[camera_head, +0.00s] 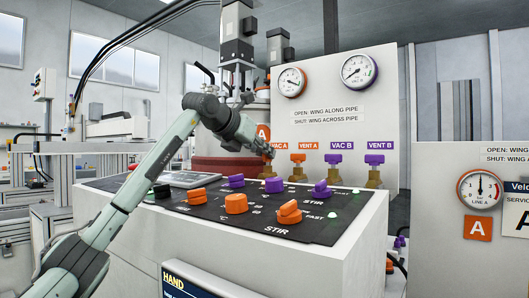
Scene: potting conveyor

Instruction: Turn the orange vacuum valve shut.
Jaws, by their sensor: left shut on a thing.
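The orange vacuum valve (269,173), under the label VAC A, stands at the back of the console, left of the other valves. Its brass body shows, but my gripper mostly hides its orange wing, so I cannot tell how the wing is turned. My left gripper (265,151) reaches in from the left over the console and is shut on this wing. A sign (325,113) on the panel says open is wing along pipe and shut is wing across pipe. My right gripper is not in view.
To the right stand the orange VENT A valve (298,172), the purple VAC B valve (334,174) and the purple VENT B valve (374,176). Orange knobs (236,204) and purple knobs stick up from the black console top in front. Two gauges (292,82) sit above on the panel.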

